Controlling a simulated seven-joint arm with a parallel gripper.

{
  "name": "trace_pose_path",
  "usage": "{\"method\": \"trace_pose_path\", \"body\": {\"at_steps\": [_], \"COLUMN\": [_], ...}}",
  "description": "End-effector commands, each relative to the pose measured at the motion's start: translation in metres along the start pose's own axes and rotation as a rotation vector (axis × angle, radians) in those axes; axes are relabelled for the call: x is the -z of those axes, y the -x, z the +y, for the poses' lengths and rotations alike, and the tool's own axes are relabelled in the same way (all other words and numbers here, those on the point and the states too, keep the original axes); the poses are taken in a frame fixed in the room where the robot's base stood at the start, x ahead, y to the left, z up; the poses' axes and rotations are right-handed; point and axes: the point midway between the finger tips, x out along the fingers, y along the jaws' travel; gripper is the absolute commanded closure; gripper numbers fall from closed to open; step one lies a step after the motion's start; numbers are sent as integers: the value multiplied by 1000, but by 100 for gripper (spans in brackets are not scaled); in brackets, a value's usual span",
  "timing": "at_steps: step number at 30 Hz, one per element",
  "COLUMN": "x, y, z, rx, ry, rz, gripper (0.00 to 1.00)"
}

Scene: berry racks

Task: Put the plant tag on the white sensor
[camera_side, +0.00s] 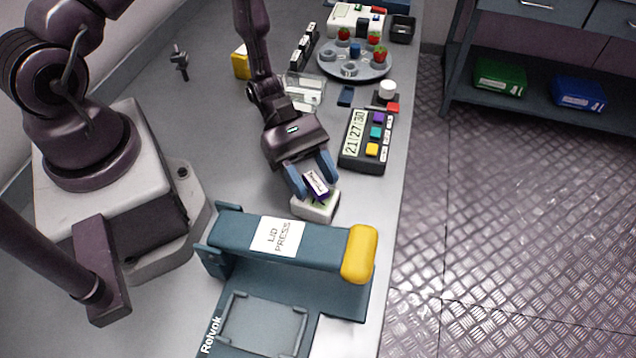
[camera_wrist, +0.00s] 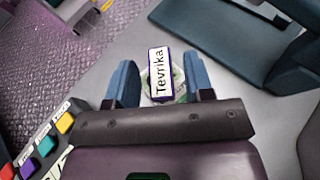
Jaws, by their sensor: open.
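The plant tag (camera_side: 316,183) is a small purple-edged plate with a white label. In the wrist view the tag (camera_wrist: 159,73) reads "Tevrika". It lies on top of the white sensor (camera_side: 313,208), a small white block with a green mark, and looks slightly tilted in the side view. The sensor (camera_wrist: 146,84) is mostly covered by the tag in the wrist view. My gripper (camera_side: 311,180) is open, its blue fingers on either side of the tag. In the wrist view a gap shows between each finger and the tag, with the gripper (camera_wrist: 160,84) around it.
A teal lid press (camera_side: 235,237) with a yellow handle end stands just in front of the sensor. A timer box (camera_side: 352,155) with coloured buttons is behind and to the right. A round rack (camera_side: 330,66) with berries stands farther back. The bench's right edge is close.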

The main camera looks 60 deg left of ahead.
Motion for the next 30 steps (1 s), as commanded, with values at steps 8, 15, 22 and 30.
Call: {"method": "trace_pose_path", "body": {"at_steps": [8,15,22,30], "x": [0,0,-1,-44], "y": [61,95,102,122], "z": [1,0,0,-4], "rx": [-6,-3,2,147], "ry": [-1,2,-3,-283], "rz": [4,2,4,192], "gripper": [52,52,52,52]}}
